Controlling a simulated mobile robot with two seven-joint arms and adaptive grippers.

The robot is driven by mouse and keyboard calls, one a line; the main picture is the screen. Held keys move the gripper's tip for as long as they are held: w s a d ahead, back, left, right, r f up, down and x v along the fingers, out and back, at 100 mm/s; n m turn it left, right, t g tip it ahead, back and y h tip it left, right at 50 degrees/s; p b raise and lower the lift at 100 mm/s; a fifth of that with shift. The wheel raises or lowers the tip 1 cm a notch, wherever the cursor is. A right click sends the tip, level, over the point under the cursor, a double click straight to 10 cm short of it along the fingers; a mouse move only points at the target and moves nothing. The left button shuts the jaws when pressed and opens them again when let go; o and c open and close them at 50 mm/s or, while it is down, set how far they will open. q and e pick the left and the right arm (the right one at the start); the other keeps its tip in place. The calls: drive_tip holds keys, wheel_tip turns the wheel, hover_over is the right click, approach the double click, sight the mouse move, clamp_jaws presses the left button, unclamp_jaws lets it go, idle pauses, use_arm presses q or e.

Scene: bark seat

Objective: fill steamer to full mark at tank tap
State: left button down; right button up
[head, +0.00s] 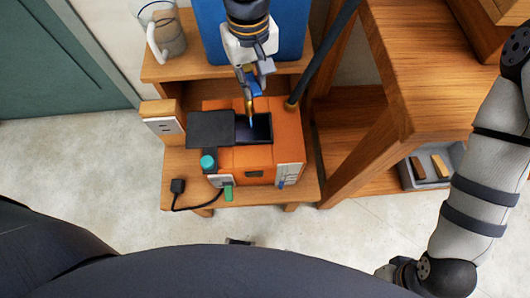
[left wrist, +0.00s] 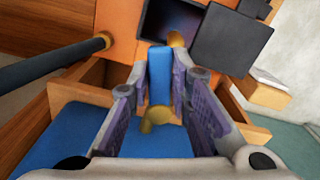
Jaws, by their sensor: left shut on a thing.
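The orange steamer (head: 258,158) sits on a low wooden shelf, its dark lid (head: 206,129) swung open to the left. Its dark tank opening (head: 262,127) lies below the brass tap (head: 248,104). In the left wrist view the opening (left wrist: 188,18) shows beyond the tap's blue lever (left wrist: 160,75). My left gripper (head: 252,76) is shut on this lever; its fingers (left wrist: 160,90) flank it. A thin bluish line below the spout may be water. A white panel (head: 287,176) on the steamer's front has a small blue strip; its mark is too small to read. The blue tank (head: 290,32) stands behind.
A black hose (head: 322,52) rises right of the steamer. A clear jug (head: 168,38) stands upper left. A wooden bench (head: 425,75) and grey tray (head: 452,158) are at right, near my right arm.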

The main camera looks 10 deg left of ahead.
use_arm(q)
drive_tip(key=w+n, duration=0.1)
drive_tip(key=n, duration=0.2)
drive_tip(key=w+d+n, duration=0.1)
drive_tip(key=n, duration=0.2)
drive_tip(key=w+d+n, duration=0.1)
drive_tip(key=n, duration=0.2)
drive_tip(key=shift+w+r, duration=0.1)
drive_tip(key=shift+r, duration=0.1)
drive_tip(key=shift+d+f, duration=0.15)
drive_tip(key=shift+d, duration=0.05)
drive_tip(key=shift+s+f, duration=0.1)
drive_tip(key=shift+s, duration=0.15)
idle(6.4)
